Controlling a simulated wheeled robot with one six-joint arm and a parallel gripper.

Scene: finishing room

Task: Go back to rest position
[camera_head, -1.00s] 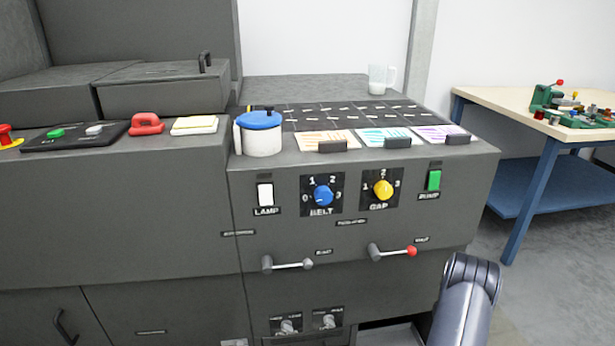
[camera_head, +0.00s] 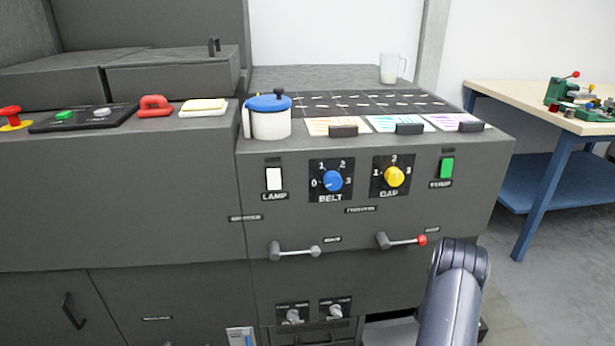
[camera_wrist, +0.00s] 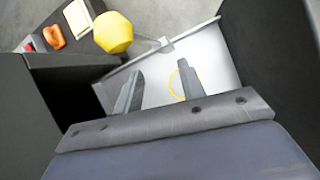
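My gripper (camera_wrist: 160,85) shows in the wrist view with its two fingers apart and nothing between them. It points toward a pale panel or tray (camera_wrist: 212,45) with a thin yellow ring on it; I cannot tell how far off that is. In the head view only a dark link of my arm shows at the lower right, in front of the grey machine (camera_head: 130,190); the gripper itself is out of that view.
The machine's front carries a blue knob (camera_head: 332,181), a yellow knob (camera_head: 394,176) and two levers (camera_head: 295,251) (camera_head: 402,241). A blue-lidded white pot (camera_head: 268,122) and a clear mug (camera_head: 392,68) stand on top. A worktable (camera_head: 500,91) stands right. A yellow rounded thing (camera_wrist: 113,32) shows in the wrist view.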

